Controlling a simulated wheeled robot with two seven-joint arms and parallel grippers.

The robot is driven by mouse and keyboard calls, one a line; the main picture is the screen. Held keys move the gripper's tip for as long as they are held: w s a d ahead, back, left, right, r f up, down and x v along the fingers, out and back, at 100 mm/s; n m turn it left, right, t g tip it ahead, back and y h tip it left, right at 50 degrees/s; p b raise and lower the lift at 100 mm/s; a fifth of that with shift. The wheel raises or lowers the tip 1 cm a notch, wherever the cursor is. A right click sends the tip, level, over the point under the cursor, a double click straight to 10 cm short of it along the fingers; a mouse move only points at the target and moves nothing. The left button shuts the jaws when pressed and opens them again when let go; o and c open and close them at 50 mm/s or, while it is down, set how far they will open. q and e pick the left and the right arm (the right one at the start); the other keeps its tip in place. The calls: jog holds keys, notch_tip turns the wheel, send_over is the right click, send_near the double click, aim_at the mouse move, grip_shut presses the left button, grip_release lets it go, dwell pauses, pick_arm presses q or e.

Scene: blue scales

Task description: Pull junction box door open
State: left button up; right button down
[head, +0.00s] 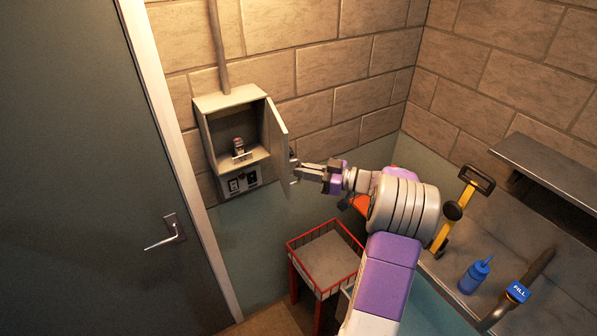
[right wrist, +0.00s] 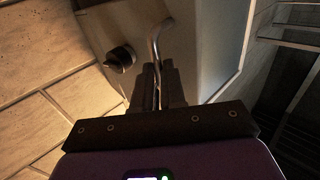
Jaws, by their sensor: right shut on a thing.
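The grey junction box (head: 203,135) is on the brick wall left of centre in the head view. Its door (head: 278,150) is hinged on the right and stands swung out, so the inside shows. My right gripper (head: 299,170) is at the outer face of the door, on its right side. In the right wrist view the fingers (right wrist: 156,82) are shut on a thin, curved metal handle (right wrist: 154,42) on the door (right wrist: 195,35). A dark round knob (right wrist: 120,58) sits left of the handle. My left gripper is not in view.
A switch and socket (head: 244,182) are at the bottom of the box. A grey room door (head: 80,170) is at the left. A red-edged stand (head: 325,258) is below my right arm. A bench at the right holds a blue bottle (head: 474,276) and a yellow tool (head: 462,200).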

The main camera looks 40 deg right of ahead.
jog(key=shift+w+r, duration=0.3)
jog(key=shift+r, duration=0.05)
jog(key=c, duration=1.7)
grip_release()
jog(key=shift+o, duration=1.4)
jog(key=shift+w+f, duration=0.1)
jog(key=shift+w, duration=0.15)
jog(key=shift+o, duration=1)
jog(key=shift+w+d+f, duration=0.1)
jog(key=shift+w+f, duration=0.15)
jog(key=shift+w, duration=0.1)
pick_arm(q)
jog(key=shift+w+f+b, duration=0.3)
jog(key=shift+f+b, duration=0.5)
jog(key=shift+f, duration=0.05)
pick_arm(e)
jog(key=v, duration=0.8)
jog(key=shift+s, duration=0.2)
